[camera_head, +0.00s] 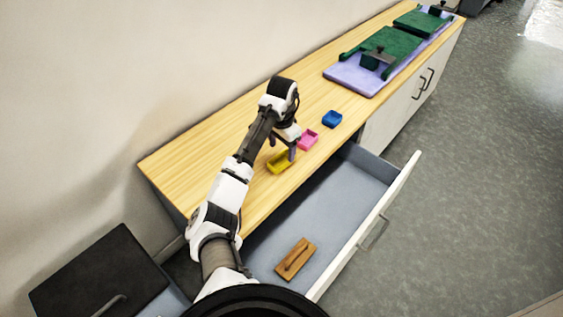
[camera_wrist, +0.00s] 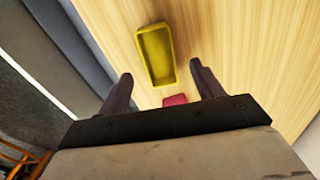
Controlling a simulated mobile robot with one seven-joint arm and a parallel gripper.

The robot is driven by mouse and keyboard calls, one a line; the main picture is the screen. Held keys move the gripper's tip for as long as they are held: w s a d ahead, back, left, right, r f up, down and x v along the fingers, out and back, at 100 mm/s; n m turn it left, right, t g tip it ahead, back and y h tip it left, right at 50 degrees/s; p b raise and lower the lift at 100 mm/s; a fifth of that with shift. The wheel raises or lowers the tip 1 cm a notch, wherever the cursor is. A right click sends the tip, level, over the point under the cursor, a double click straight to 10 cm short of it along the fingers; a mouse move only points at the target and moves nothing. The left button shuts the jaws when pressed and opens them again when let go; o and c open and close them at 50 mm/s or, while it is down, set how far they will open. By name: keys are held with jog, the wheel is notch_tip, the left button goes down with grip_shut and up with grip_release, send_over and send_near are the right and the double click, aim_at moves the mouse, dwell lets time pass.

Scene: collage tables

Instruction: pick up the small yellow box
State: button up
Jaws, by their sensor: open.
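The small yellow box (camera_head: 279,162) is an open-topped tray on the wooden counter, near its front edge above the open drawer. In the wrist view the yellow box (camera_wrist: 157,54) lies beyond the fingertips, roughly in line with the gap between them. My gripper (camera_head: 283,147) is over the counter, close to the yellow box and partly in front of it in the head view. In the wrist view my gripper (camera_wrist: 160,80) has its two fingers spread apart with nothing held between them. Whether a finger touches the box is unclear.
A pink box (camera_head: 308,140) and a blue box (camera_head: 332,119) stand to the right along the counter (camera_head: 215,155). The drawer (camera_head: 330,200) is open below, with a wooden block (camera_head: 296,259) inside. Green pieces (camera_head: 388,45) on a purple board (camera_head: 348,78) lie farther back.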

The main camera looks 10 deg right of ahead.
aim_at(281, 164)
jog(key=shift+s+a+f+p, duration=0.1)
jog(key=shift+f+p, duration=0.25)
jog(key=shift+f, duration=1.6)
jog(key=c, duration=1)
